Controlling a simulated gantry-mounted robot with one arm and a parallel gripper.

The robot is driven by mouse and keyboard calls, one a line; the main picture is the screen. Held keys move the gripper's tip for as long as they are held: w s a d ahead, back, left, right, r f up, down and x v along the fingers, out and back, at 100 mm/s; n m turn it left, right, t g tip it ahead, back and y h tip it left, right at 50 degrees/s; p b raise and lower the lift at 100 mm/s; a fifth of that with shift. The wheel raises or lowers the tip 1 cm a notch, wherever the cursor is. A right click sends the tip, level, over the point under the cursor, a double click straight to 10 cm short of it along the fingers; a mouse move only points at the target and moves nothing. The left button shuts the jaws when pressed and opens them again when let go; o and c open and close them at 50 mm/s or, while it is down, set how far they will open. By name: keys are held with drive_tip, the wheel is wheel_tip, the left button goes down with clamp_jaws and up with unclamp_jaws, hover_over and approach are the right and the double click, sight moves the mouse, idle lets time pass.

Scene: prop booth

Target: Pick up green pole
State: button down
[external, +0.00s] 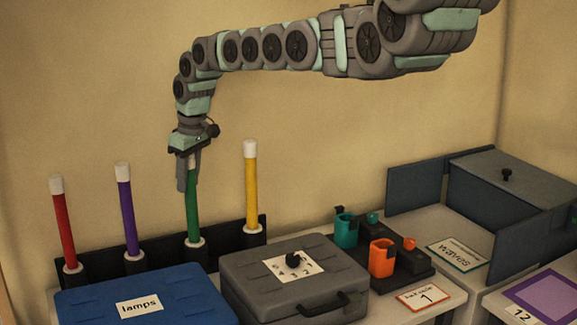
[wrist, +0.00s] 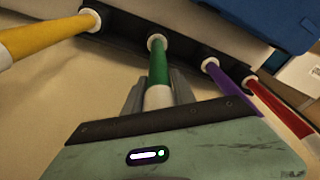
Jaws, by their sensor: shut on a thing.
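The green pole (external: 193,213) stands upright in a white-rimmed socket of the black rack (external: 107,257), between the purple and yellow poles. My gripper (external: 188,176) is above it, pointing down, with its fingers shut on the pole's white top end. In the wrist view the green pole (wrist: 158,68) runs from my gripper (wrist: 157,97) to its socket, and its lower end still sits in the socket's white ring.
A red pole (external: 65,228), a purple pole (external: 127,215) and a yellow pole (external: 251,190) stand in the same rack. A blue case (external: 140,295) and a grey case (external: 290,280) lie in front. Orange and teal holders (external: 382,258) stand at right.

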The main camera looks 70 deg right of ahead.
drive_tip(key=shift+r+p, duration=0.6)
drive_tip(key=shift+r, duration=1)
drive_tip(key=shift+w+d+r, duration=0.1)
drive_tip(key=shift+r, duration=0.8)
wheel_tip(320, 180, up, 15)
drive_tip(key=b, duration=0.2)
